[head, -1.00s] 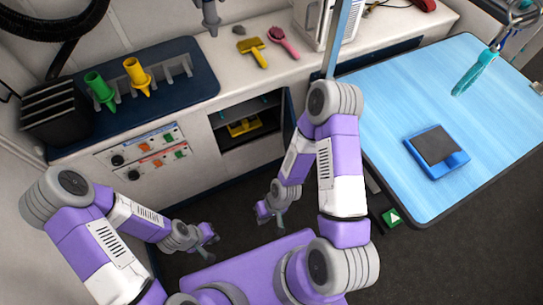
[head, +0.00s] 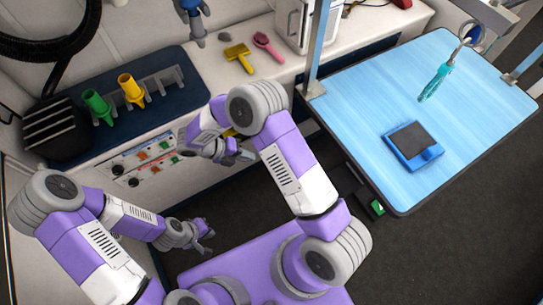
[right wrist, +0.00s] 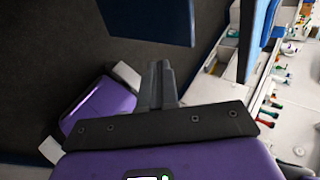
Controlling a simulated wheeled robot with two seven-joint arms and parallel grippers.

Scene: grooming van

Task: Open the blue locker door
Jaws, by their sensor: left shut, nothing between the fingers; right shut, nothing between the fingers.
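My right gripper (head: 243,152) is in front of the counter's lower front, where the locker is; it is shut and empty. My right arm hides most of the locker opening and door in the head view. In the right wrist view the shut fingers (right wrist: 160,68) point toward a dark blue panel (right wrist: 150,18), apparently the locker door, seen edge-on at one side. A gap seems to show between fingers and panel, but contact is hard to judge. My left gripper (head: 204,230) is shut and empty, low over the floor, away from the locker.
A light blue table (head: 350,95) stands at right, carrying a blue pad with a dark top (head: 412,143). The counter (head: 225,80) holds a yellow brush (head: 238,56), a pink brush (head: 266,45) and green (head: 97,105) and yellow (head: 131,90) nozzles.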

